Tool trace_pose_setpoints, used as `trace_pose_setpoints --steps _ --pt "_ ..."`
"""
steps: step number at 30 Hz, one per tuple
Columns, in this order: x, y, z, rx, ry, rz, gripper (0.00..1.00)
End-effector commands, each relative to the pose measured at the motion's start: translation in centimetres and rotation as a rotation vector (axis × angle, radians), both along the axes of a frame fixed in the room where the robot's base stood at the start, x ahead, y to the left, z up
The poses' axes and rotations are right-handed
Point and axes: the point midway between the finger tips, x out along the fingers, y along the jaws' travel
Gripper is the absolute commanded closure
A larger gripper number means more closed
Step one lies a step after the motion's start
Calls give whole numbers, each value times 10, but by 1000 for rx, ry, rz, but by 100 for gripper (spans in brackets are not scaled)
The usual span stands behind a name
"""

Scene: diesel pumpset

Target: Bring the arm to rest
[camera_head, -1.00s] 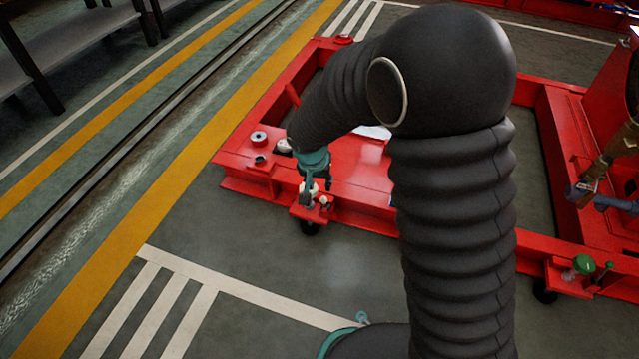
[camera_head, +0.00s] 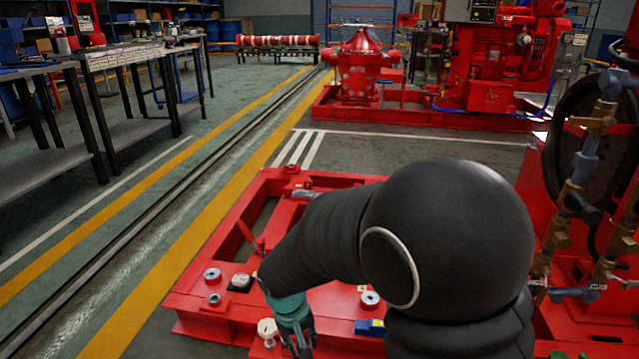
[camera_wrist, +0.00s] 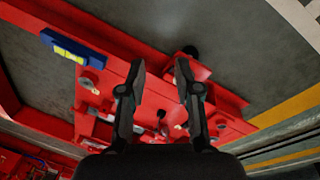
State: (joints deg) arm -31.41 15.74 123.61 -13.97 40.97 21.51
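My arm, in a black ribbed sleeve, fills the lower right of the head view and bends down toward the red base frame (camera_head: 238,268). My gripper (camera_head: 303,348) shows only in part at the bottom edge of the head view. In the wrist view my gripper (camera_wrist: 160,70) has its two dark fingers apart, with nothing between the tips. Below them are the red frame and small fittings on it. I cannot tell the exact height of the fingers above the frame.
A blue and yellow item (camera_head: 370,327) lies on the frame and also shows in the wrist view (camera_wrist: 68,48). Small round fittings (camera_head: 212,274) sit on it. Red machinery with brass valves (camera_head: 557,235) stands close at right. Workbenches (camera_head: 120,60) stand at left, with open floor between.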

Motion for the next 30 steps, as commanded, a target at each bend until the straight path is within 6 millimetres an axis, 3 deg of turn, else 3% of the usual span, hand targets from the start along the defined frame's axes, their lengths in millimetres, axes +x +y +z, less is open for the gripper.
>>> trace_pose_setpoints --steps 1,12,24,30 --pt "-6 -9 17 8 1 3 67" --pt "-63 -85 126 92 -19 -4 67" --pt "-125 -150 226 200 -187 -146 67" --pt "-146 -176 269 229 -322 -240 67"
